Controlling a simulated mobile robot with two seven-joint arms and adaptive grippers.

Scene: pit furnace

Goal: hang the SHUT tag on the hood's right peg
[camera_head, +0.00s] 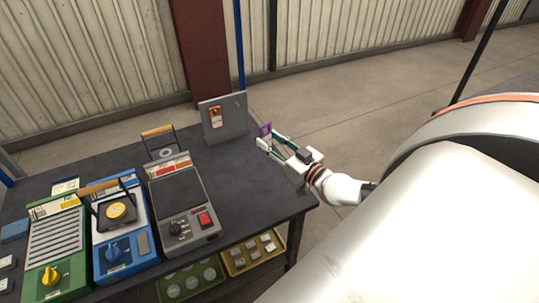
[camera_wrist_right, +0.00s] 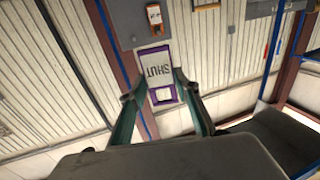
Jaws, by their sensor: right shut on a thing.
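The SHUT tag (camera_wrist_right: 155,65) is a white plate with a purple border. It also shows edge-on as a small purple shape in the head view (camera_head: 264,129). My right gripper (camera_head: 264,143) is shut on it; the wrist view shows the tag's lower end between the fingertips (camera_wrist_right: 160,93). The tag is in the air, to the right of the grey upright panel (camera_head: 226,126) at the table's back, apart from it. An orange tag (camera_head: 215,117) hangs on the panel's left side. A tiny peg shows at its upper right (camera_head: 237,102). My left gripper is out of view.
Green (camera_head: 54,240), blue (camera_head: 119,240) and grey (camera_head: 181,195) devices stand along the dark table (camera_head: 235,165). The back right of the tabletop is clear. Yellow (camera_head: 256,253) and green (camera_head: 187,281) trays sit below. A reddish-brown post (camera_head: 203,50) stands behind.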

